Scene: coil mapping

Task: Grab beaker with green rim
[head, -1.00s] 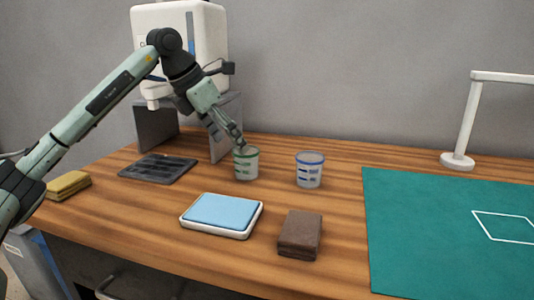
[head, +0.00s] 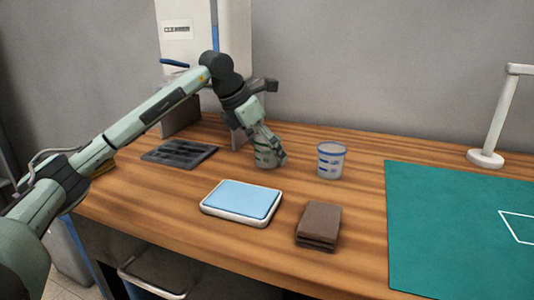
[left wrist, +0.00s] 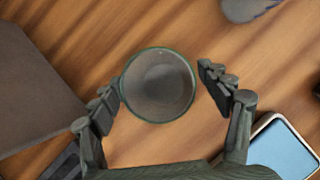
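The beaker with the green rim (head: 264,160) stands upright on the wooden table and is partly hidden by my left gripper (head: 269,155) in the head view. In the left wrist view the beaker (left wrist: 158,85) is seen from above, its round green rim between the fingers. My left gripper (left wrist: 162,82) is open around it. The left-hand finger is at or close to the rim, and a gap shows at the right-hand finger. Whether either finger touches cannot be told. My right gripper is in neither view.
A beaker with a blue rim (head: 331,160) stands just right of my left gripper. A white tray with a blue top (head: 241,201) and a brown folded cloth (head: 319,225) lie in front. A dark rack (head: 179,153) lies left, a green mat (head: 450,225) right.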

